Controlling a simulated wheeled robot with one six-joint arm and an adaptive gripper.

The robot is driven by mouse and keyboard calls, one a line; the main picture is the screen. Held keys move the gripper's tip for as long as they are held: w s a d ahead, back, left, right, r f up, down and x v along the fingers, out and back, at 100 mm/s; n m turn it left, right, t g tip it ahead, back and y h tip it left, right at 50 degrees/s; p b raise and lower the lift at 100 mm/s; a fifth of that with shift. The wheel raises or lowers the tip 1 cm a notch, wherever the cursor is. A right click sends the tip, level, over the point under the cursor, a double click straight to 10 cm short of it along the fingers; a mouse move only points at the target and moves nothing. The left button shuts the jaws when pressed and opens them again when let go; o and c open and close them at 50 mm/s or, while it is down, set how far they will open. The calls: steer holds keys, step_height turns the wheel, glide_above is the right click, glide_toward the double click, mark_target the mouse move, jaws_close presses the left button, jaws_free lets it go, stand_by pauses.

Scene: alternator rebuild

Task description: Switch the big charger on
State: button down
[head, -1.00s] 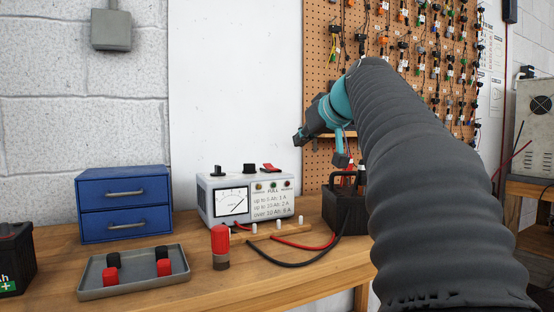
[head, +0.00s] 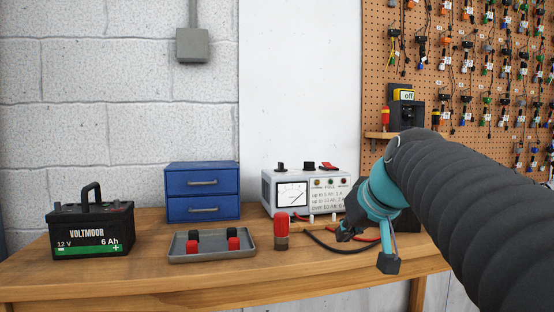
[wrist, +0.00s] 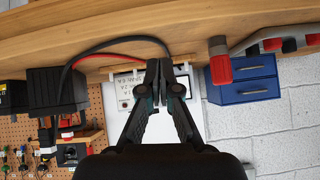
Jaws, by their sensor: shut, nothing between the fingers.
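The big charger (head: 268,197) is a white-grey box with a dial meter, a printed label and coloured lamps on its front. Black knobs and a red switch (head: 328,166) sit on its top. Which way the switch is set is too small to tell. My gripper (head: 345,236) is shut and empty, low in front of the charger's right side, and covers part of its lower front. In the wrist view, which is upside down, my shut fingertips (wrist: 158,68) overlap the charger (wrist: 122,92); contact cannot be told.
A red-capped cylinder (head: 281,236) stands before the charger. A grey tray (head: 212,257) with red and black caps, a blue drawer box (head: 202,192) and a 6 Ah battery (head: 92,232) are left. Red and black leads (head: 335,248) cross the bench. A small "off" display (head: 405,95) is upper right.

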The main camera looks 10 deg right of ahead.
steer(key=s+a+f+g, duration=0.2)
steer(key=s+a+f, duration=0.2)
steer(key=s+f, duration=0.5)
steer(key=s+a+f+g, duration=0.1)
steer(key=s+a+f, duration=0.2)
steer(key=s+f, duration=0.6)
step_height(320, 180, down, 8)
steer(key=shift+a+r+g+h, duration=0.2)
steer(key=shift+a+g+h, duration=0.15)
steer(key=shift+g+h, duration=0.05)
steer(key=shift+d, duration=0.35)
